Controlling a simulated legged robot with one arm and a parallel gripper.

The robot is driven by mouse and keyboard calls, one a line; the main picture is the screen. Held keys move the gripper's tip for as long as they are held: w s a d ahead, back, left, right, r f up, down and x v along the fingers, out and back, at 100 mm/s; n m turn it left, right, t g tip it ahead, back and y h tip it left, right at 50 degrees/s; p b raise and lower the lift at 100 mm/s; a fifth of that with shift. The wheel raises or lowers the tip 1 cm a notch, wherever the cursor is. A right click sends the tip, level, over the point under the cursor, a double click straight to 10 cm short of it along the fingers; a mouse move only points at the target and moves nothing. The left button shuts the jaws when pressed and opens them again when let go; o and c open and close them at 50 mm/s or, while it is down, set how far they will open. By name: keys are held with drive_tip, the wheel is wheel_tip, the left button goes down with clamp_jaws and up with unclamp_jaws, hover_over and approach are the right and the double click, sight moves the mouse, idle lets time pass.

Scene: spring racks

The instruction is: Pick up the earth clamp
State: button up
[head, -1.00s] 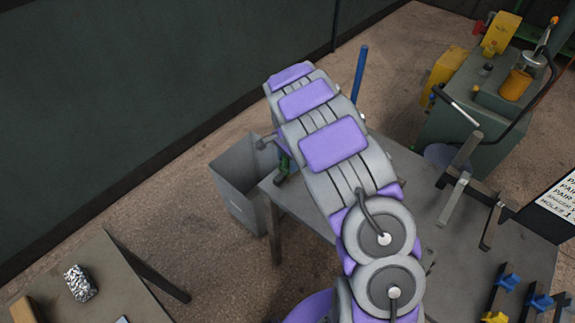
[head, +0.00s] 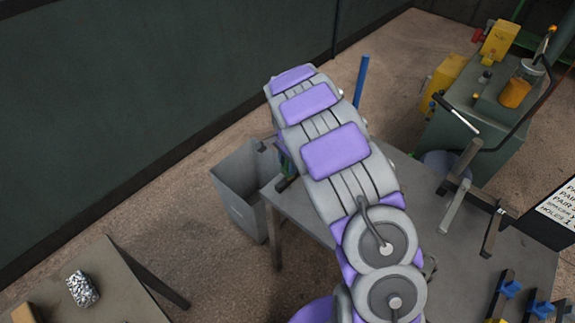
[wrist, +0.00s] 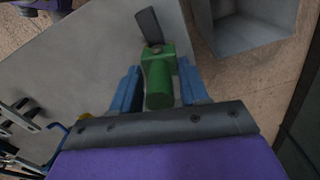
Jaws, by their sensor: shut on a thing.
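The earth clamp (wrist: 158,75) is a green body with a dark grey flat lever sticking up from its far end. It shows in the middle of the wrist view, over the grey tabletop. My gripper (wrist: 160,88) has its blue fingers on either side of the green body and is shut on it. I cannot tell whether the clamp still touches the table. In the head view my own arm hides most of the gripper and clamp.
The grey table (head: 310,215) has racks with blue pieces (head: 510,287) at its right. A grey open bin (head: 240,190) stands beside its left corner. A blue post (head: 361,80) rises behind. A green machine (head: 470,125) stands back right; another table (head: 120,290) is front left.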

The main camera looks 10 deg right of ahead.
drive_tip(key=shift+r, duration=0.75)
drive_tip(key=shift+s+d, duration=0.1)
drive_tip(key=shift+s, duration=0.2)
drive_tip(key=s+d+r+p, duration=0.1)
drive_tip(key=s+d+p, duration=0.2)
drive_tip(key=s, duration=1.1)
drive_tip(key=d, duration=0.3)
drive_tip(key=shift+s+r, duration=0.15)
drive_tip(key=shift+r, duration=0.05)
